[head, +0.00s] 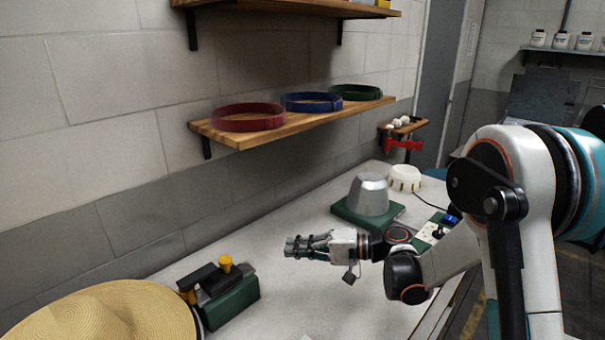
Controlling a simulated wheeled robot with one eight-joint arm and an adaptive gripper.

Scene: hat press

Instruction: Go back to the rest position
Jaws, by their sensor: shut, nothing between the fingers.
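My gripper (290,246) is shut and empty. It points left and is held above the white worktable (300,300), near the middle of the view. My white arm comes in from the right side. The gripper is to the right of a green device with a black top and yellow knobs (232,300). It is in front of and left of the grey metal hat block (368,194) on its green base (352,217).
A straw hat (105,312) lies at the lower left. Red (249,117), blue (312,102) and green (356,92) bands rest on a wooden wall shelf (285,128). A white round part (404,178) and a control box (428,236) are at the back. The table's middle is clear.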

